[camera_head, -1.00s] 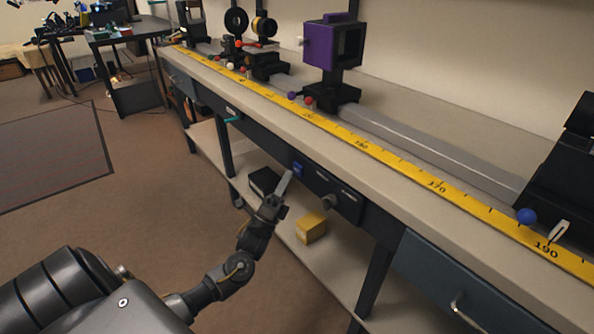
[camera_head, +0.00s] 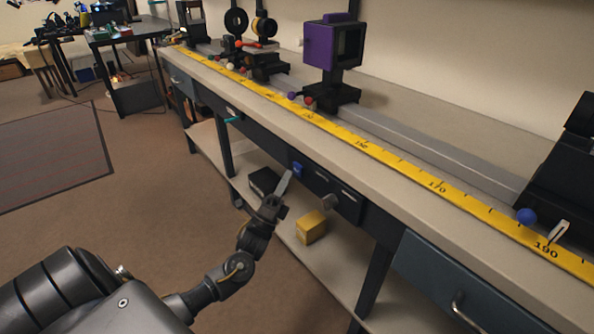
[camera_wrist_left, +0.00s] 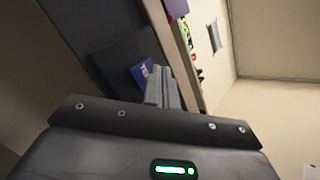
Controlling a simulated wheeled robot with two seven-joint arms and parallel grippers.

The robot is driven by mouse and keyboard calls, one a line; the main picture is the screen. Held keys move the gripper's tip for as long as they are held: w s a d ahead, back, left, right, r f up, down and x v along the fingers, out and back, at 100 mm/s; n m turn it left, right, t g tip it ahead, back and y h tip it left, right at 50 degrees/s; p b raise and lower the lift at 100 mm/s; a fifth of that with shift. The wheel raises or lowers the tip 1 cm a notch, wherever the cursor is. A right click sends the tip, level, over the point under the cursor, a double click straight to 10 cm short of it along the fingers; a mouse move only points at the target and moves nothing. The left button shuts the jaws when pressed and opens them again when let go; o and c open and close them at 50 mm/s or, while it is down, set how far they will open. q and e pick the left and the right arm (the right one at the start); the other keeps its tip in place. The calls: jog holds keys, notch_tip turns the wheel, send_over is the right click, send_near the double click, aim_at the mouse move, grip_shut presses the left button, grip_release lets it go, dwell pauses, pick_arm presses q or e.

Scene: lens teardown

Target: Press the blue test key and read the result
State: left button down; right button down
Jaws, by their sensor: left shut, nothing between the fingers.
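The blue test key (camera_head: 297,168) sits on a dark panel (camera_head: 335,192) on the front of the bench, below the bench top. In the left wrist view the key (camera_wrist_left: 141,73) shows as a blue square with pale lettering too small to read. My left gripper (camera_head: 287,176) is shut and empty. Its fingertips are just in front of the key and a little below it in the head view; I cannot tell whether they touch it. In the left wrist view the shut fingers (camera_wrist_left: 160,88) are beside the key and partly cover its edge. My right gripper is not in view.
A round knob (camera_head: 329,202) is on the panel, right of the key. A yellow box (camera_head: 311,227) and a black box (camera_head: 263,181) are on the lower shelf. A purple housing (camera_head: 320,47) stands on the rail above. A teal handle (camera_head: 233,119) projects at left.

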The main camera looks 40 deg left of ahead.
pick_arm(q)
jog(key=shift+w, duration=0.15)
dwell(0.6)
jog(key=shift+w+d, duration=0.1)
jog(key=shift+w, duration=0.15)
jog(key=shift+w+d, duration=0.1)
jog(key=shift+w, duration=0.25)
dwell(0.6)
jog(key=shift+s, duration=0.15)
dwell(0.3)
jog(key=shift+s+a+p, duration=0.2)
jog(key=shift+s+p, duration=0.2)
jog(key=shift+s, duration=0.2)
jog(key=shift+s+a+p, duration=0.25)
jog(key=shift+s+p, duration=0.1)
jog(key=shift+s, duration=0.45)
jog(key=shift+s+a+p, duration=0.25)
jog(key=shift+s+p, duration=0.1)
jog(key=shift+s, duration=0.5)
jog(key=shift+s+a+p, duration=0.25)
jog(key=shift+s+p, duration=0.1)
jog(key=shift+s, duration=0.45)
